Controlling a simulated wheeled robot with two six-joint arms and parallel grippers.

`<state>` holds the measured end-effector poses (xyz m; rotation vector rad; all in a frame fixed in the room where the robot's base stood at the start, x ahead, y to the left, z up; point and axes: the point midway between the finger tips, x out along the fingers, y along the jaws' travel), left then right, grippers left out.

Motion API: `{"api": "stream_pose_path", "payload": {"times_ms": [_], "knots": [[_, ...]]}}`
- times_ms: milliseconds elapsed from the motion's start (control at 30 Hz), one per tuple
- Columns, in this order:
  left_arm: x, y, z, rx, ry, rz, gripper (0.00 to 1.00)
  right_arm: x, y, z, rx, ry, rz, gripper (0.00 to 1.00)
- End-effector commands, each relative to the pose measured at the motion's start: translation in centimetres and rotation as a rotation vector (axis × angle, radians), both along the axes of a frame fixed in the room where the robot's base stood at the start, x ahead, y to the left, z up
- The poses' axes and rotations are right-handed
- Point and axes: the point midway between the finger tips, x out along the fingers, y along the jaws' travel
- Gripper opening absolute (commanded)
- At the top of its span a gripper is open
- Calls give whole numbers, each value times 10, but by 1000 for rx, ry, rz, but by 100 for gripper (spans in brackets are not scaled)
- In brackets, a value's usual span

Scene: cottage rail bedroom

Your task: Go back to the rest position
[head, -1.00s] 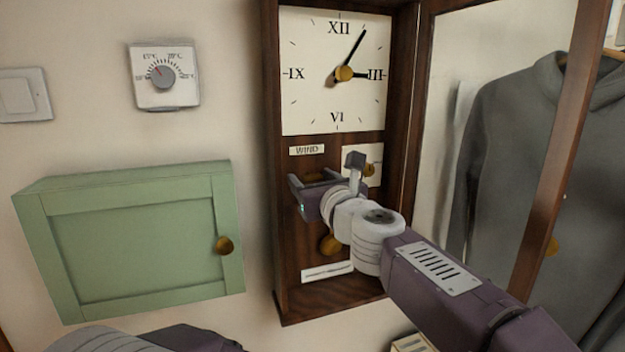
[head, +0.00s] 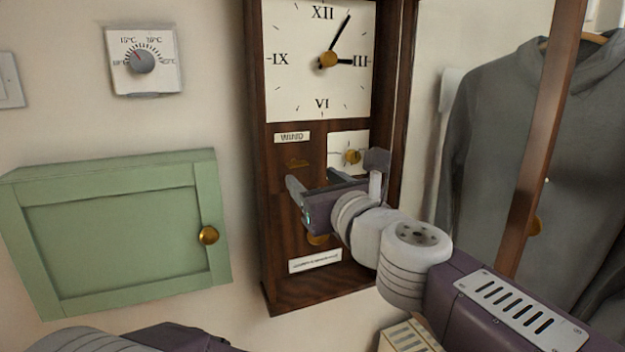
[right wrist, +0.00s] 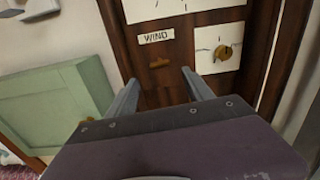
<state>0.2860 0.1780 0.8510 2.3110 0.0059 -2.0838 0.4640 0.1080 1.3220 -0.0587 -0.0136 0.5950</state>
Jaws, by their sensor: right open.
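My right gripper (head: 328,180) is open and empty in front of the lower part of a dark wooden wall clock (head: 285,288). In the right wrist view its two fingers (right wrist: 160,88) stand apart below the WIND label (right wrist: 156,37), with nothing between them. A small brass piece (right wrist: 159,62) sits under that label. A brass knob on a white plate (right wrist: 226,52) is to the right of the fingers. At the bottom left of the head view a part of my left arm shows; its gripper is out of view.
A green wall cabinet (head: 115,235) with a brass knob (head: 208,235) hangs left of the clock. A thermostat (head: 141,62) and a switch (head: 8,82) are above it. On the right, a wooden frame (head: 545,140) stands before a grey hoodie (head: 490,130). A cream box (head: 408,338) is low down.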

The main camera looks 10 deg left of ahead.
Motion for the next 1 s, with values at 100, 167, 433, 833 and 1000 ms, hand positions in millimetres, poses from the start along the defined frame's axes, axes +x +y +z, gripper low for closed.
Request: {"api": "stream_pose_path", "payload": {"times_ms": [100,167,433,833,1000], "knots": [[0,0,1,0,0,0,36,2,-1,-2,-22,-7,-1,60],[0,0,6,0,0,0,36,8,-6,-15,-126,-34,-5,60],[0,0,45,0,0,0,36,16,-104,-209,-1338,-248,323,60],[0,0,77,0,0,0,36,-156,-273,-384,-1977,-485,1588,60],[0,0,78,0,0,0,36,-179,-287,-393,-1960,-539,1740,60]]}}
